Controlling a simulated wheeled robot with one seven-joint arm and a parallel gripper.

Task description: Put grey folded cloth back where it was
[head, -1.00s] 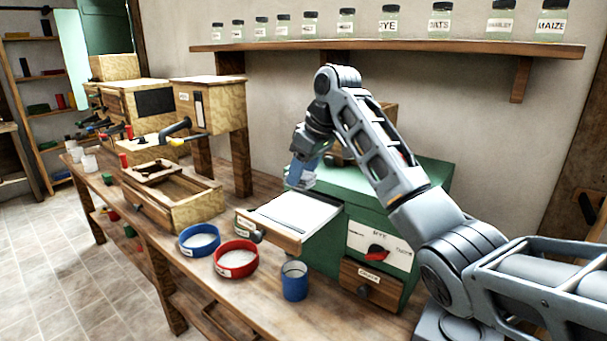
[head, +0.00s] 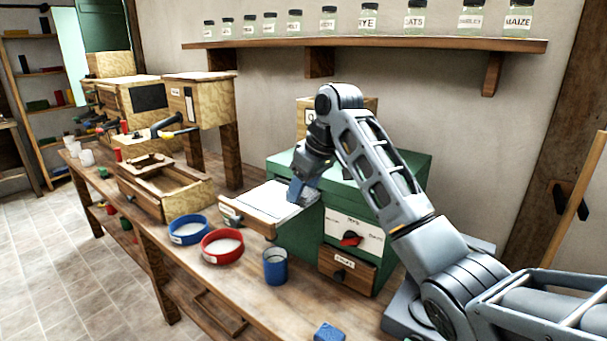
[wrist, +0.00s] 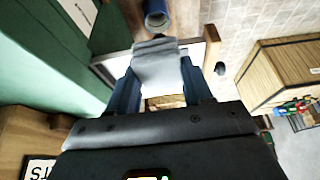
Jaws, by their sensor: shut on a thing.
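The grey folded cloth (wrist: 158,65) is between the blue fingers of my gripper (wrist: 158,82) in the wrist view. My gripper is shut on it. In the head view my gripper (head: 298,192) points down at the inner end of the pulled-out drawer (head: 247,222), close to the green machine (head: 300,235). The cloth cannot be made out there. I cannot tell whether the cloth touches the drawer.
A blue cup (head: 275,267), a red ring-shaped dish (head: 222,246) and a blue one (head: 188,230) stand on the bench beside the drawer. A blue block (head: 329,332) lies near the front. A wooden box (head: 165,190) stands further left.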

